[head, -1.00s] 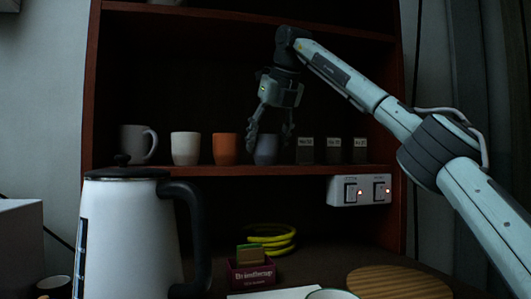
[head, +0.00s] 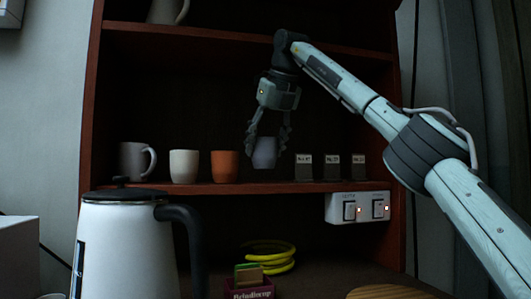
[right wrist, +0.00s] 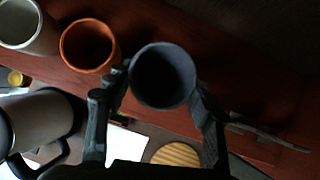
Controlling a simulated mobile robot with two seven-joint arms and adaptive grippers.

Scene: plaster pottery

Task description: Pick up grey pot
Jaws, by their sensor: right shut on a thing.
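The grey pot (head: 264,153) is a small blue-grey cup at the middle shelf of the wooden cabinet. My right gripper (head: 267,148) reaches down from above and is shut on the grey pot, one finger on each side. In the head view the pot is upright, with its base a little above the shelf (head: 220,188). In the right wrist view the pot (right wrist: 163,76) shows from above, its dark opening empty as far as I can see, between the fingers of the gripper (right wrist: 160,95). My left gripper is out of view.
An orange pot (head: 225,166), a white pot (head: 184,166) and a grey mug (head: 136,160) stand to the left on the shelf. Small dark labelled blocks (head: 331,168) stand to the right. A white kettle (head: 122,250) stands in front, lower left.

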